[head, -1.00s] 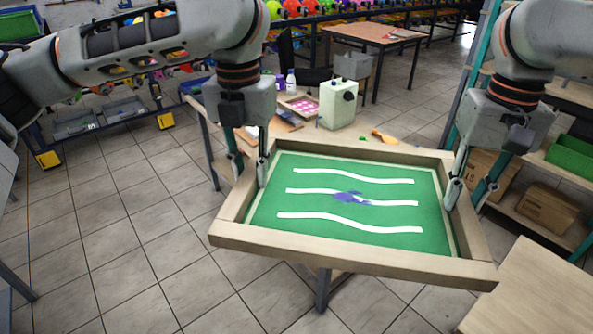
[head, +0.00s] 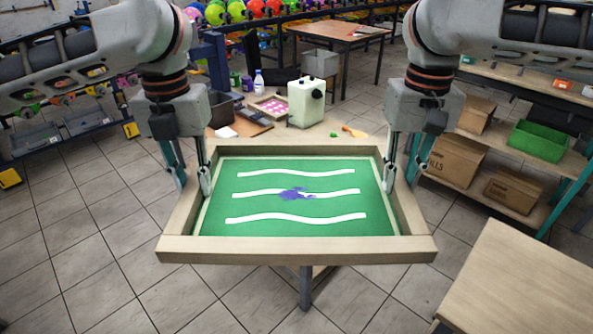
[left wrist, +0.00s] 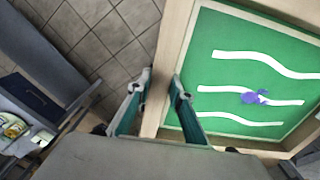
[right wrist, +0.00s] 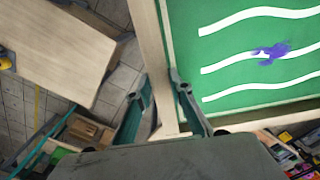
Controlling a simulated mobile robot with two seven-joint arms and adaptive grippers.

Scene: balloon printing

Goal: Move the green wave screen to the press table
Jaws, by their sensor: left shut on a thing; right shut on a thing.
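The green wave screen (head: 300,172) has a light wooden frame, a green mesh, three white wavy stripes and a purple smear. It is held roughly level in front of me, above the floor. My left gripper (head: 190,182) is shut on the left side rail; the left wrist view shows its fingers (left wrist: 160,95) either side of the rail. My right gripper (head: 402,180) is shut on the right side rail, with its fingers (right wrist: 162,92) straddling the wood. In the head view, the screen partly hides a wooden table (head: 230,145) behind it. I cannot tell which table is the press table.
The table behind carries a pale green canister (head: 306,102), a small pink-patterned frame (head: 272,108) and a white bottle (head: 258,82). A bare wooden tabletop (head: 525,285) stands at lower right. Shelves with cardboard boxes (head: 455,165) and a green bin (head: 538,141) are right. Tiled floor is open left.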

